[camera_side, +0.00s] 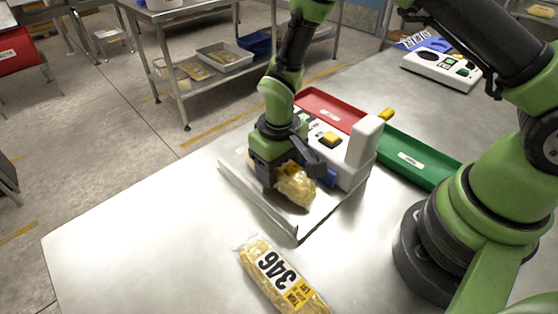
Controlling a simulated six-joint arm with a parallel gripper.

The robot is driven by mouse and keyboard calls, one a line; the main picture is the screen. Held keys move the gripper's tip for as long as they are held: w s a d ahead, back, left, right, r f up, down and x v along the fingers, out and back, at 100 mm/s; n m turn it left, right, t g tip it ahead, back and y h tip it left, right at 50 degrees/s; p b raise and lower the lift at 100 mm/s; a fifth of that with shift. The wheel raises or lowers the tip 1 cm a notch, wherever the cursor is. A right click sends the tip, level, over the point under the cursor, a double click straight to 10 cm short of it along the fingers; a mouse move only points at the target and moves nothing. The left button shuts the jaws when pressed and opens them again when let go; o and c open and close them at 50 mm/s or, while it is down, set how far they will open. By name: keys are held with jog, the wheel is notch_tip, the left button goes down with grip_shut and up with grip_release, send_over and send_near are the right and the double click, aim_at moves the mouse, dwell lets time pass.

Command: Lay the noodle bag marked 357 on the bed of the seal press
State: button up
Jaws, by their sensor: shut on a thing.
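My gripper (288,170) is shut on a yellow noodle bag (297,188). The bag hangs at the fingers over a flat metal bed (293,226) in front of a white machine, which looks like the seal press (360,147). I cannot tell whether the bag touches the bed. No number shows on the held bag; its label is hidden. Another noodle bag (282,277), marked 346, lies on the table at the front, apart from the bed.
A red tray (330,109) stands behind the press and a green tray (412,158) to its right. A white device with buttons (442,68) stands at the back right. The steel table (140,222) is bare at the front left.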

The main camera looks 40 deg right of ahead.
dwell(0.3)
jog(key=o, duration=1.2)
jog(key=shift+c, duration=0.2)
jog(key=shift+r, duration=4.5)
jog(key=shift+r, duration=0.1)
jog(key=s+d+r+m+t+y, duration=0.1)
jog(key=s+d+r+t, duration=0.15)
jog(key=r, duration=0.45)
jog(key=s+d+r+m+t, duration=0.1)
jog(key=s+d+r, duration=0.15)
jog(key=r, duration=0.55)
jog(key=s+d+r+m+t+y, duration=0.1)
jog(key=s+r+m+t, duration=0.1)
jog(key=s, duration=0.9)
notch_tip(320, 180, up, 2)
jog(key=shift+d+r+t, duration=0.15)
jog(key=shift+r+t, duration=0.1)
jog(key=shift+t, duration=0.6)
